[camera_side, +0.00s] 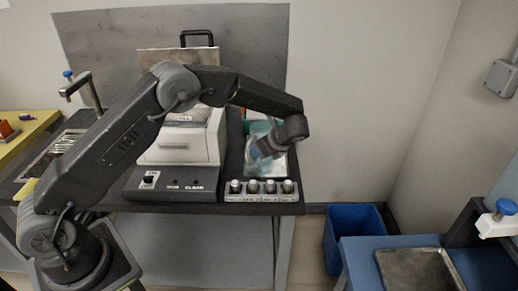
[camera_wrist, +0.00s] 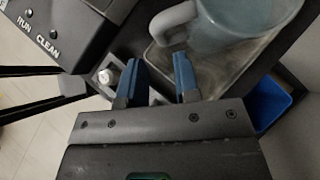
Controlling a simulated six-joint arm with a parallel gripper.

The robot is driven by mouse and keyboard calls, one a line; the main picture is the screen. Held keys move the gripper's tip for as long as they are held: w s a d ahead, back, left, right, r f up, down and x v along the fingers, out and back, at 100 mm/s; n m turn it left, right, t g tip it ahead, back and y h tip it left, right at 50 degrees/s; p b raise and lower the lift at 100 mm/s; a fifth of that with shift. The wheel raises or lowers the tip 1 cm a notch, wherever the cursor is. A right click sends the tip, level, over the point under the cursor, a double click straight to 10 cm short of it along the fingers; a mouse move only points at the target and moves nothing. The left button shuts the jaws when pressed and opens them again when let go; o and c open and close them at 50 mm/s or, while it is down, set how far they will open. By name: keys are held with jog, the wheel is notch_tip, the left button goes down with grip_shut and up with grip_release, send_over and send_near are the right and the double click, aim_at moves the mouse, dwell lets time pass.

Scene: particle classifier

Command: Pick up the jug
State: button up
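The jug (camera_wrist: 235,22) is a translucent grey-blue vessel at the top of the wrist view, cut off by the frame edge. Its pale curved handle (camera_wrist: 172,22) points left, just beyond my fingertips. My gripper (camera_wrist: 159,64) is open, with two blue fingers apart and nothing held between them. The jug stands on a shallow metal tray (camera_wrist: 240,72). In the side view my gripper (camera_side: 260,150) hangs low over the right end of the bench, where my wrist partly hides the jug.
A white machine (camera_side: 180,140) with a RUN/CLEAN panel (camera_side: 172,184) stands left of my gripper. A row of small jars (camera_side: 262,188) lines the bench front. A blue bin (camera_side: 352,230) is on the floor at right, near a blue table (camera_side: 360,262).

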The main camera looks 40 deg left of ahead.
aim_at(250, 161)
jog(key=x, duration=0.6)
jog(key=shift+a+f, duration=0.15)
jog(key=shift+a, duration=0.05)
grip_shut()
jog(key=shift+w, duration=0.1)
